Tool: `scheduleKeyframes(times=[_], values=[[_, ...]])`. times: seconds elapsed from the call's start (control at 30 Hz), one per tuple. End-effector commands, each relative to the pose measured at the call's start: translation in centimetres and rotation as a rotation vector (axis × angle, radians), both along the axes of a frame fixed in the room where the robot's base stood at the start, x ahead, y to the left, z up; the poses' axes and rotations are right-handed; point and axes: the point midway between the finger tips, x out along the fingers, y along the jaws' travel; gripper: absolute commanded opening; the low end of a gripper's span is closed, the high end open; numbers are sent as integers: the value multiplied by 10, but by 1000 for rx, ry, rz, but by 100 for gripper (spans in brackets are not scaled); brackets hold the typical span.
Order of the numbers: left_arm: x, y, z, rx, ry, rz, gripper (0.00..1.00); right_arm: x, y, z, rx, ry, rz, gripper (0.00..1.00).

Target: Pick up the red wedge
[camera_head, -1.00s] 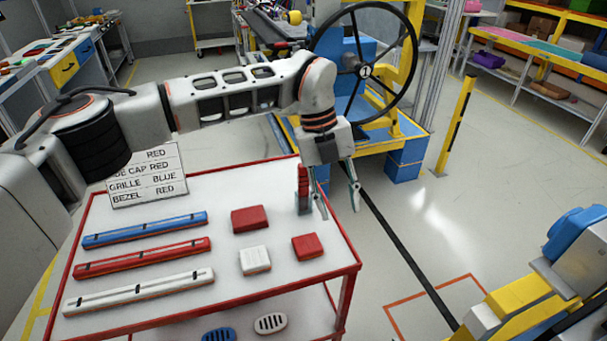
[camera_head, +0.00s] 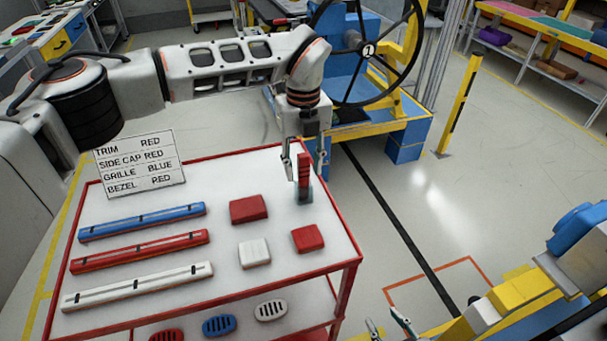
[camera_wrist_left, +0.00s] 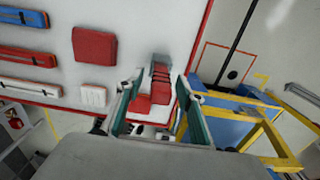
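The red wedge (camera_head: 303,168) stands upright in a small grey holder (camera_head: 303,195) near the far right corner of the white, red-edged table. My left gripper (camera_head: 305,162) is open above that corner, with one finger on each side of the wedge in the head view. In the left wrist view the wedge (camera_wrist_left: 160,88) shows between the two open fingers (camera_wrist_left: 160,105). I see no clear contact, and its lower part is partly hidden there. My right gripper (camera_head: 387,322) is at the bottom edge of the head view, its fingertips apart and empty.
Blue, red and white bars (camera_head: 140,250), red blocks (camera_head: 249,209) and a white block (camera_head: 254,253) lie on the table. A sign (camera_head: 140,164) stands at its back left. A steering wheel stand (camera_head: 395,130) is behind the gripper. Grilles (camera_head: 270,310) lie on the lower shelf.

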Motion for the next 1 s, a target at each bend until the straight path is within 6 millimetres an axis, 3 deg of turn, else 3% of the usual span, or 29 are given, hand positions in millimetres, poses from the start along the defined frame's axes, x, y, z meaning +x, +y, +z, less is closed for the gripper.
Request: scheduleKeyframes(times=[0.3,0.43,0.8,1.0], values=[[0,0,-6,0,0,0,35,2,0,2,0,-4,0,40],[0,0,-6,0,0,0,1,2,0,3,1,-6,0,40],[0,0,-5,0,0,-1,0,3,0,4,1,-8,1,40],[1,-1,7,-1,-3,-1,0,3,0,2,1,-7,1,40]])
